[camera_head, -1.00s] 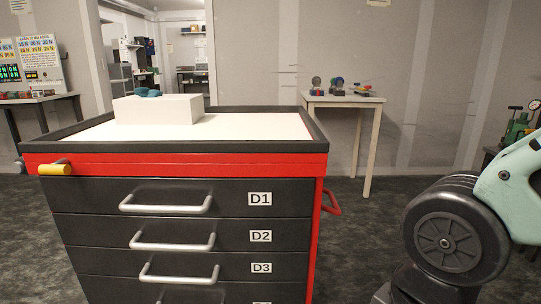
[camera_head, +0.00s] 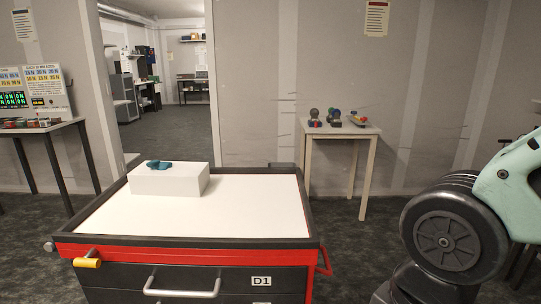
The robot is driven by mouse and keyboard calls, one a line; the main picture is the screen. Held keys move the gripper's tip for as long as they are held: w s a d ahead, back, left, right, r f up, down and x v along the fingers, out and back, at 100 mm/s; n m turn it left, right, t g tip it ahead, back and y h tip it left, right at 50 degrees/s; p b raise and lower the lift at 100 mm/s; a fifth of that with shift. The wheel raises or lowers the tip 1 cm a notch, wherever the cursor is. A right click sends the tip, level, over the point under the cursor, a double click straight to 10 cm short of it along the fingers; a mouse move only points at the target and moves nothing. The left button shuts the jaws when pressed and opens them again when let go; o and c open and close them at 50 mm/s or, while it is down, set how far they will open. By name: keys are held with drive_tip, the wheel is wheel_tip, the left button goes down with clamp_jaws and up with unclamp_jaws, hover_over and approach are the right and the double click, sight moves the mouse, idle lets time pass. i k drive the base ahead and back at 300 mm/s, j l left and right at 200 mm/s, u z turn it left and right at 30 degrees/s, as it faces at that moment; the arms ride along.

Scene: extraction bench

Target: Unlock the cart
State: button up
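The cart (camera_head: 190,254) stands in front of me, with a red band below its dark top rim and a white top surface. Its front has dark drawers; the drawer labelled D1 (camera_head: 240,282) is shut and has a silver handle. A yellow knob or lever end (camera_head: 87,263) sticks out at the cart's front left corner, with a round grey part beside it. A red handle (camera_head: 324,262) is on the cart's right side. My gripper is not in view; only part of my arm shows at the right.
A white box (camera_head: 170,183) with a teal item (camera_head: 159,164) on it sits on the cart top. A small table (camera_head: 345,131) with several coloured items stands behind at the right. Another table (camera_head: 40,128) stands at the left. A doorway opens at the back.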

sight(87, 261)
drive_tip(key=i+l+u, duration=0.2)
drive_tip(key=l, duration=0.15)
drive_tip(key=i+l+u, duration=0.2)
drive_tip(key=l, duration=0.15)
drive_tip(key=l+u, duration=0.3)
drive_tip(key=l, duration=0.45)
drive_tip(key=k+l+u, duration=0.1)
drive_tip(key=l+u, duration=0.2)
drive_tip(key=l, duration=0.45)
drive_tip(key=j+u, duration=0.1)
drive_tip(key=j, duration=0.4)
drive_tip(key=j+u, duration=0.15)
drive_tip(key=j, duration=0.35)
drive_tip(key=i+j+u, duration=0.1)
drive_tip(key=j, duration=0.4)
drive_tip(key=j+u, duration=0.15)
drive_tip(key=j, duration=0.35)
drive_tip(key=i+j+u, duration=0.1)
drive_tip(key=j, duration=0.4)
drive_tip(key=i+j+u, duration=0.15)
drive_tip(key=j, duration=0.3)
